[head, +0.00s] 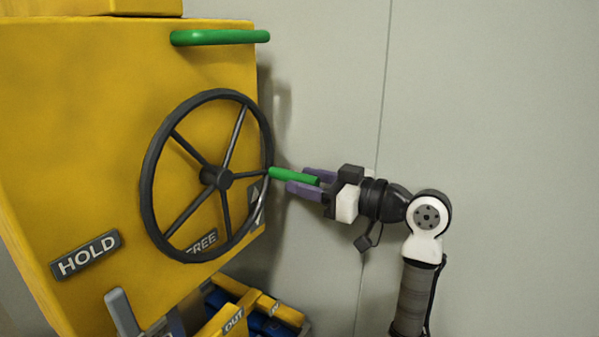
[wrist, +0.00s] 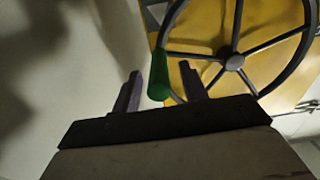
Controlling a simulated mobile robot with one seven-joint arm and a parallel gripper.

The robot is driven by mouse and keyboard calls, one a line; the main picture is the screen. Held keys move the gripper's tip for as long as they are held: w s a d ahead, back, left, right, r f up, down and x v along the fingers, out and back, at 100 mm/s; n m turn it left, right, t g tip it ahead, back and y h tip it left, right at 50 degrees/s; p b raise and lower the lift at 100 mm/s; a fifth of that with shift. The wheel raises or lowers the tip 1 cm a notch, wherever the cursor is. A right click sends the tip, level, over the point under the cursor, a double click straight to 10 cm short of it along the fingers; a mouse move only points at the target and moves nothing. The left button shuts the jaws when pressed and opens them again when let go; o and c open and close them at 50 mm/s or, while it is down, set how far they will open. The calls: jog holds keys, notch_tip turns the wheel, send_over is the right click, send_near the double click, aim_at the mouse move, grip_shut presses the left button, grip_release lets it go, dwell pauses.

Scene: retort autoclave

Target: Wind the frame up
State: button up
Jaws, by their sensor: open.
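A dark spoked handwheel (head: 216,179) is mounted on the face of a yellow cabinet (head: 90,120); it also shows in the wrist view (wrist: 235,62). A green crank handle (head: 293,176) sticks out from the right side of the wheel's rim. My gripper (head: 305,181) is open at the handle, with one purple finger on each side of it in the head view. In the wrist view the handle (wrist: 159,75) shows between and beyond the two fingers (wrist: 161,86). I cannot tell whether either finger touches it. The frame is not identifiable in these views.
A green bar (head: 220,37) is fixed near the cabinet's top. A HOLD plate (head: 86,254) and a partly covered FREE plate (head: 202,243) are on the face. A grey lever (head: 122,312) stands at the bottom. A plain wall (head: 480,100) is behind my arm.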

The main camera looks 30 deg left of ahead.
jog(key=shift+a, duration=1.1)
grip_shut()
